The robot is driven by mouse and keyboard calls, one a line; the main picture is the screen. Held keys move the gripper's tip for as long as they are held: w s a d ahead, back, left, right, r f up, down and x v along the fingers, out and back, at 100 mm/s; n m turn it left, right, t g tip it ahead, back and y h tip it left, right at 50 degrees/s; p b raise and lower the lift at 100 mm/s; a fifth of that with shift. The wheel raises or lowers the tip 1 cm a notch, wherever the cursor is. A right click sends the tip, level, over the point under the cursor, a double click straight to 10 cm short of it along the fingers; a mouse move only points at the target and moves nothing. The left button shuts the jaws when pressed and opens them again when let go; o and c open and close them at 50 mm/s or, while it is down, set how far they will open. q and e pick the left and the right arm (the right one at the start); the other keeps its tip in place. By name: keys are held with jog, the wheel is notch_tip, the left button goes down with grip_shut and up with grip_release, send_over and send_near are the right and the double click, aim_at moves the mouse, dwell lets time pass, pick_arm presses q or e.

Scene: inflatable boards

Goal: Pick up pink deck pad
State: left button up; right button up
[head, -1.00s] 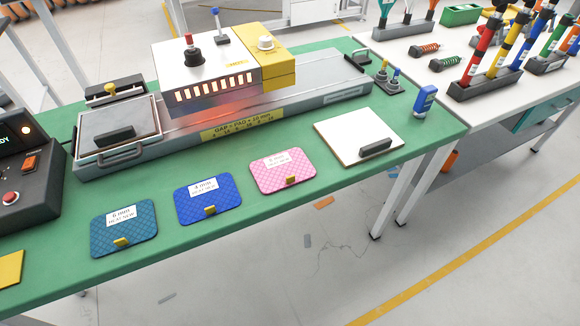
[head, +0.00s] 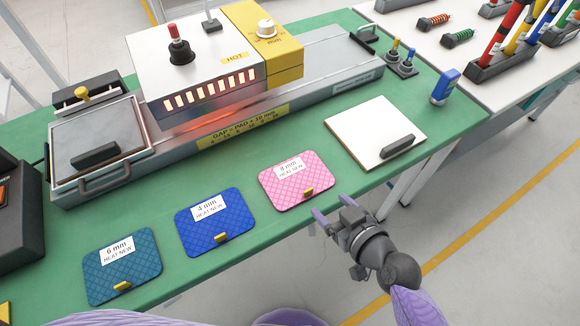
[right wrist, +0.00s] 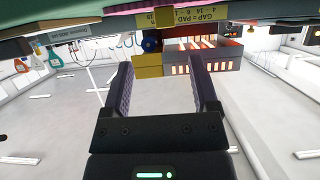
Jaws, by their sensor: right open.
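The pink deck pad (head: 297,180) lies flat on the green table. It has a white label, which seems to read 8 mm, and a small yellow tab at its front edge. My right gripper (head: 328,219) is open and empty, just off the table's front edge, near the pad's lower right corner and apart from it. In the right wrist view its two fingers (right wrist: 163,85) stand wide apart with nothing between them. The pink pad's edge (right wrist: 130,5) shows only as a thin strip at the top there. My left gripper is not in view.
A blue pad (head: 214,222) and a teal pad (head: 122,266) lie left of the pink one. A white board (head: 374,131) with a dark handle lies to its right. A heater (head: 210,80) marked HOT glows over a metal track behind. Green table shows between the pads.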

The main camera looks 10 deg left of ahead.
aim_at(309, 192)
jog(key=x, duration=0.2)
jog(key=b+x, duration=0.1)
jog(key=x, duration=0.1)
jog(key=s+f+b+x, duration=0.1)
jog(key=x, duration=0.2)
jog(key=shift+w+a+f, duration=0.1)
jog(key=shift+w+a, duration=0.05)
jog(key=shift+a, duration=0.1)
jog(key=shift+w, duration=0.15)
grip_shut()
